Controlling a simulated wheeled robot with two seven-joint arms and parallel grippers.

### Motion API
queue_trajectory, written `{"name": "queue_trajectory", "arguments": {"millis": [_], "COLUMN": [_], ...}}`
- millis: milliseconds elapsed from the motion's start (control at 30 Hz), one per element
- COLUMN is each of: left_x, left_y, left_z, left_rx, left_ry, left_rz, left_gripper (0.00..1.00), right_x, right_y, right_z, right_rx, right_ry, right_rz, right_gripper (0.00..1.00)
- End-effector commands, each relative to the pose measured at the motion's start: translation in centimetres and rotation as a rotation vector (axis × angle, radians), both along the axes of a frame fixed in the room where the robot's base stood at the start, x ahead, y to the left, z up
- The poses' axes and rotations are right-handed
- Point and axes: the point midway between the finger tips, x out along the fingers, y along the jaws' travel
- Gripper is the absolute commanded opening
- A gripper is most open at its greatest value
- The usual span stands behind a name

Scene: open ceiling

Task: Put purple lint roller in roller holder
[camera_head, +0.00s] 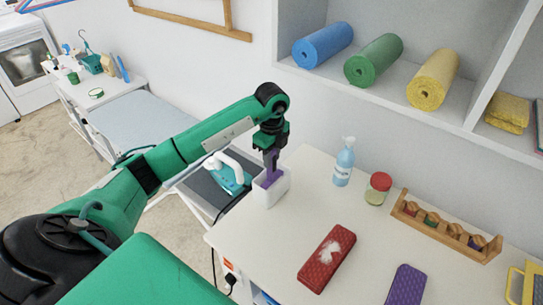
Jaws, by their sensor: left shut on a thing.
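The purple lint roller (271,180) is upright, with its lower end inside the white roller holder (265,194). The holder stands near the left back edge of the white table. My left gripper (271,155) points down over the holder and is shut on the upper part of the roller. The roller's lower part is hidden by the holder wall, so I cannot tell if it touches the bottom. My right gripper is not in view.
A blue spray bottle (344,162), a red-lidded jar (378,188) and a wooden rack (445,226) stand right of the holder. A red pad (326,259) and a purple pad (406,286) lie in front. A teal iron (229,173) is left of the holder.

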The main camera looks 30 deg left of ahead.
Motion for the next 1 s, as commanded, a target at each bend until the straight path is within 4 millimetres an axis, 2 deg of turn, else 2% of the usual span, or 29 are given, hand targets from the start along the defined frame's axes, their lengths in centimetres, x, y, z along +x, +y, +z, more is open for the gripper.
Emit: {"name": "queue_trajectory", "arguments": {"millis": [100,467,500,567,600,967,1000], "left_x": [-0.1,0.0,0.0,0.0,0.0,0.0,0.1], "left_y": [0.0,0.0,0.0,0.0,0.0,0.0,0.0], "left_z": [-1.1,-1.7,-1.5,-1.5,-1.5,-0.9,-0.7], "left_rx": [-0.001,0.0,0.0,0.0,0.0,0.0,-0.001], "left_ry": [0.002,0.0,0.0,0.0,0.0,-0.001,-0.003], "left_rz": [-0.001,-0.001,-0.001,-0.001,-0.001,0.0,-0.001], "left_gripper": [0.04,0.04,0.35,0.47,0.49,0.49,0.49], "right_x": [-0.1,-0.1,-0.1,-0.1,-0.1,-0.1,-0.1], "right_y": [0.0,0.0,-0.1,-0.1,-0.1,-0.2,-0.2], "right_z": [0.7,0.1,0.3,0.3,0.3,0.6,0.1], "right_rx": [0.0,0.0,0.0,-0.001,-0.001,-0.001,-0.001], "right_ry": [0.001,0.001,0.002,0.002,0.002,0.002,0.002], "right_rz": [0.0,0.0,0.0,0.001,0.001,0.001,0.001], "right_gripper": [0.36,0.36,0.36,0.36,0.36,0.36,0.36]}}
